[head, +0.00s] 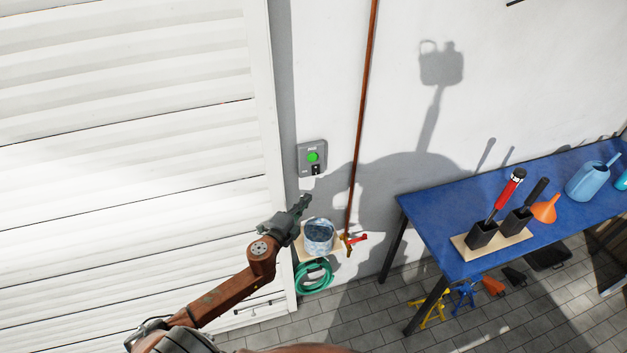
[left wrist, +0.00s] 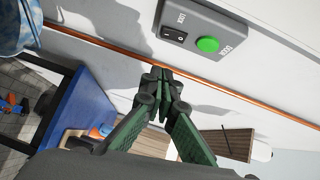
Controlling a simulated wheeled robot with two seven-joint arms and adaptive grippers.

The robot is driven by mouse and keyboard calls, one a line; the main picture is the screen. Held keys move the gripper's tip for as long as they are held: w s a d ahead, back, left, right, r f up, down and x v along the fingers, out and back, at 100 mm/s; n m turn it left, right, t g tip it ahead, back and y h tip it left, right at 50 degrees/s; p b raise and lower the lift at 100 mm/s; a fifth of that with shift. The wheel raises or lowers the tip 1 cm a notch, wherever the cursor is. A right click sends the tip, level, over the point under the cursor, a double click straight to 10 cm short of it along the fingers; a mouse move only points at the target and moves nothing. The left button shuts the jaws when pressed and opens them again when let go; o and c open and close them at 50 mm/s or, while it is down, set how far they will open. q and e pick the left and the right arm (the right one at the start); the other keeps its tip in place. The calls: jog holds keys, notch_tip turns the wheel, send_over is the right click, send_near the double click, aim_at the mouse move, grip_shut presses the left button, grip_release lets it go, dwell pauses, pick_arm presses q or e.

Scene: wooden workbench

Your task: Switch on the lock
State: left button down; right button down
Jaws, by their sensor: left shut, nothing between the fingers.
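A grey control box (head: 302,150) is fixed on the white wall just right of the large slatted door. It has a round green button (head: 313,157), marked DOOR in the left wrist view, and below it a small black rocker, the lock switch (head: 315,169). In the left wrist view the lock switch (left wrist: 173,35) sits beside the word LOCK, left of the green button (left wrist: 208,45). My left gripper (head: 305,198) is shut and empty, below the box in the head view and apart from it. Its closed fingertips (left wrist: 158,73) point toward the wall. My right gripper is not in view.
A copper pipe (head: 361,110) runs down the wall right of the box to a red-handled tap. A bucket (head: 319,236) and a green hose (head: 313,277) are below. A blue workbench (head: 430,215) with tools stands at the right. The wall around the box is clear.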

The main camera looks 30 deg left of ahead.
pick_arm(q)
send_near(318, 173)
jog(key=w+d, duration=0.3)
jog(key=w, duration=0.1)
jog(key=a, duration=0.1)
jog(key=w+a, duration=0.1)
jog(key=a, duration=0.1)
jog(key=shift+w+a+f+p, duration=0.15)
jog(key=shift+w+f+p, duration=0.15)
jog(key=shift+w+p, duration=0.1)
